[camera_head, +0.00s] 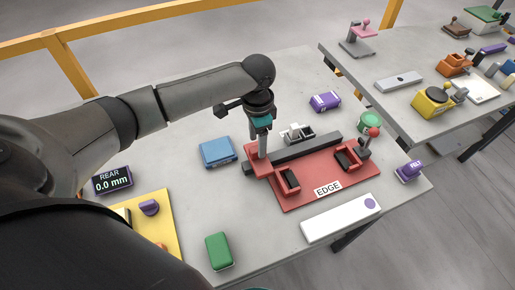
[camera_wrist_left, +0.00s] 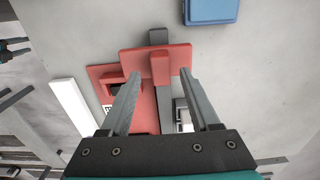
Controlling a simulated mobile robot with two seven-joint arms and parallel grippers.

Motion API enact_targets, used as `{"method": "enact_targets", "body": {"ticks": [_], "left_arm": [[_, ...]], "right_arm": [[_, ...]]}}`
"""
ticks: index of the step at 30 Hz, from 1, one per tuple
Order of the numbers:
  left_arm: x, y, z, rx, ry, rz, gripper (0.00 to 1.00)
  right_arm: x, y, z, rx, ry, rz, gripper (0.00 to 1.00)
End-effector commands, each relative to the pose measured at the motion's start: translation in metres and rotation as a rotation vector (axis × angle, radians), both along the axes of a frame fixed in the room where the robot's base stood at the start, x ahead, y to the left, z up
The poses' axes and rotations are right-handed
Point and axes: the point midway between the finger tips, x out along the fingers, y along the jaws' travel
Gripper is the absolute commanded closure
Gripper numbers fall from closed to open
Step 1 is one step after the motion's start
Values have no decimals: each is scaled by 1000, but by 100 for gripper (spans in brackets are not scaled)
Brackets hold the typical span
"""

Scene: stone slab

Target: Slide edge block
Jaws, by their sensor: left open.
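A red base plate (camera_head: 317,190) labelled EDGE lies on the grey stone slab. A dark rail (camera_head: 310,148) runs across its far side. A red sliding block (camera_head: 256,168) sits at the rail's left end; in the left wrist view it is a wide red piece with a raised upright tab (camera_wrist_left: 160,66). My left gripper (camera_head: 262,155) points down over this block. In the left wrist view its open fingers (camera_wrist_left: 163,75) stand on either side of the tab, with gaps visible. Whether they reach down beside it is unclear. My right gripper is not in view.
A blue block (camera_head: 217,152) lies left of the rail. A white bar (camera_head: 340,218) lies in front. A REAR display (camera_head: 113,180) reads 0.0 mm. Grey-white pieces (camera_head: 297,133) sit behind the rail.

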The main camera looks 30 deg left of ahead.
Motion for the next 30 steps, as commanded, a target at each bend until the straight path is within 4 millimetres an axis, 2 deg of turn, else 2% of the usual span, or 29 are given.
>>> {"method": "enact_targets", "body": {"ticks": [1,6,18,30], "left_arm": [[-1,0,-10,1,2,0,38],[0,0,-29,0,0,0,38],[0,0,-34,1,-1,-1,39],[0,0,-34,1,-1,-1,84]], "right_arm": [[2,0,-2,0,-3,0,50],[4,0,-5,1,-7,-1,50],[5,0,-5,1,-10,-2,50],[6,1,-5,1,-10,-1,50]]}}
